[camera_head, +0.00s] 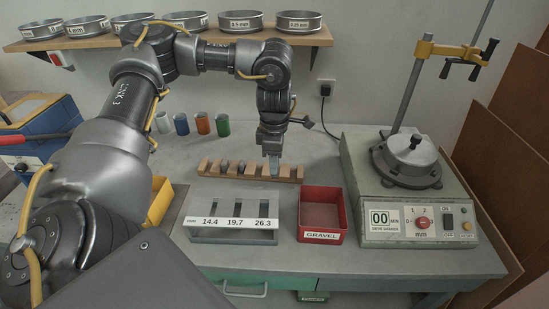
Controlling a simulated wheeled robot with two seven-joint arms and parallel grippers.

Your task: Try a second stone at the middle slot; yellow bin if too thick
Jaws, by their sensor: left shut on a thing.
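My left gripper (273,168) points down at the right part of the wooden rack (204,169). It is shut on a grey stone, which is small and mostly hidden by the fingers. Several other grey stones (224,165) sit in the rack to the left of the gripper. The grey slot gauge (262,236) stands in front of the rack, with slots marked 14.4, 19.7 and 26.3. The middle slot (238,210) is the 19.7 one and looks empty. The yellow bin (158,203) is left of the gauge, partly hidden behind my left arm. My right gripper is not in view.
A red bin labelled GRAVEL (321,237) stands right of the gauge. A sieve shaker (408,195) with a tall rod fills the bench's right side. Several coloured cups (202,124) stand behind the rack. A shelf with sieves (240,21) hangs above.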

